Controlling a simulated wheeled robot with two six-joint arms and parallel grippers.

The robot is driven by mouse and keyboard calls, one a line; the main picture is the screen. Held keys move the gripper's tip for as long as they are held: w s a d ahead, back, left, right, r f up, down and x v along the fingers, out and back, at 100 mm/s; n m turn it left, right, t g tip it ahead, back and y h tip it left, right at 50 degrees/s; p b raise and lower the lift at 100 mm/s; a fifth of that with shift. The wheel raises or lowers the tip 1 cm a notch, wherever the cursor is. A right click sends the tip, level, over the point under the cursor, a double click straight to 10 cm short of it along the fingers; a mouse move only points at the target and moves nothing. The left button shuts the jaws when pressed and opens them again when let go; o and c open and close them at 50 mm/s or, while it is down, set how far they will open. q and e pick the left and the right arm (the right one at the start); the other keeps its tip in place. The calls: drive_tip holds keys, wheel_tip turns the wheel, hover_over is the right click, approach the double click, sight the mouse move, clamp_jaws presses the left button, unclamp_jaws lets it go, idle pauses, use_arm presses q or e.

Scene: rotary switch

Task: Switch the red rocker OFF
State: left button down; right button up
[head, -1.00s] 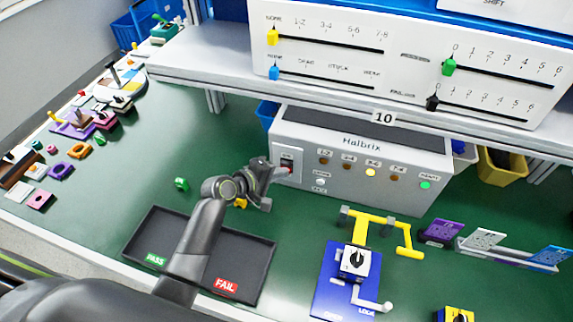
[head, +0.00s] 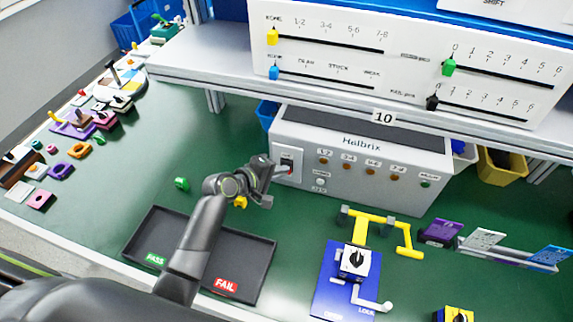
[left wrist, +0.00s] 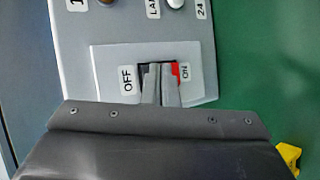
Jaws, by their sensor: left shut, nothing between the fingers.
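The red rocker (left wrist: 175,70) sits in a pale plate (left wrist: 110,65) marked OFF and ON on the front of the grey Halbrix box (head: 350,165). In the left wrist view a strip of red shows at the ON side. My left gripper (left wrist: 160,72) is shut and empty, with its fingertips at the rocker, over its middle and dark OFF side. They hide part of it; I cannot tell whether they touch. In the head view the left gripper (head: 284,171) reaches the plate from the left. The box's amber and green lamps look unlit. My right gripper is not in view.
A black PASS/FAIL tray (head: 250,262) lies under my left arm. A small green part (head: 182,184) and a yellow part (head: 240,202) lie near the arm. A blue panel with a knob (head: 333,290) and a yellow handle frame (head: 405,242) stand to the right.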

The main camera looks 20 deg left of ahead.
use_arm(q)
drive_tip(key=shift+s, duration=0.15)
drive_tip(key=shift+s+p, duration=0.4)
drive_tip(key=shift+s, duration=0.3)
drive_tip(key=s, duration=0.1)
drive_tip(key=s+p, duration=0.1)
drive_tip(key=s, duration=0.3)
drive_tip(key=shift+a+f, duration=0.1)
drive_tip(key=shift+f, duration=0.3)
